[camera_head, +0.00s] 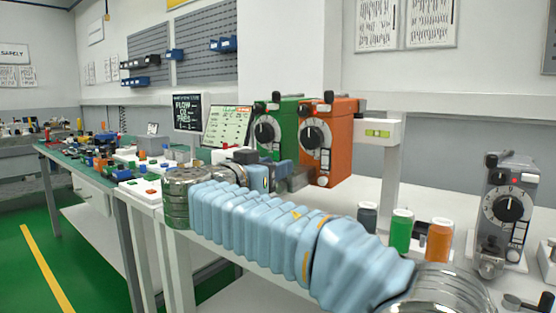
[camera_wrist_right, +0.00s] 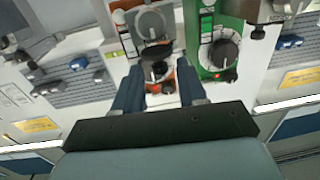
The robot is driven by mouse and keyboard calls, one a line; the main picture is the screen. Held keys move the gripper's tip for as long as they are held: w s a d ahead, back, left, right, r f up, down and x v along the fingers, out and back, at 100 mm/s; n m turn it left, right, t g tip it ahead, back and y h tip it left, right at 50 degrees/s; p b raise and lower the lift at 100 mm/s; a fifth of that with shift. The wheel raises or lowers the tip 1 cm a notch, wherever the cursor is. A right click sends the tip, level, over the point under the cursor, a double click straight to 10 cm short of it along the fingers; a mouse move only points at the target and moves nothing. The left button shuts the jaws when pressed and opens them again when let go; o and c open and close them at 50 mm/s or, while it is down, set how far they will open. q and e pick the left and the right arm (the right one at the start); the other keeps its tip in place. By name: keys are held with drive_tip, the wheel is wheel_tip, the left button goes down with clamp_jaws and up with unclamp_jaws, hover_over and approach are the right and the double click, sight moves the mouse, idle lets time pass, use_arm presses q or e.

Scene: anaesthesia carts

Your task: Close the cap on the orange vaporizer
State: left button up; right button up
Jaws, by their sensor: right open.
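The orange vaporizer (camera_head: 341,137) hangs on the rail beside a green one, its black dial facing front. In the right wrist view the orange vaporizer (camera_wrist_right: 185,78) appears between and beyond my fingers, inverted compared with the head view. A round grey part (camera_wrist_right: 150,22), perhaps its filler cap, shows near the top there; I cannot tell how far it is open. My right gripper (camera_head: 292,180) is near the vaporizers' lower front, with the arm crossing the foreground. Its two dark blue fingers (camera_wrist_right: 158,88) are apart with nothing gripped between them. My left gripper is out of view.
The green vaporizer (camera_head: 285,128) is immediately left of the orange one. A screen (camera_head: 228,126) stands further left. Grey, green (camera_head: 401,231) and orange bottles (camera_head: 439,241) stand right of my arm.

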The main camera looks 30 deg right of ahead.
drive_tip(key=shift+x, duration=1.1)
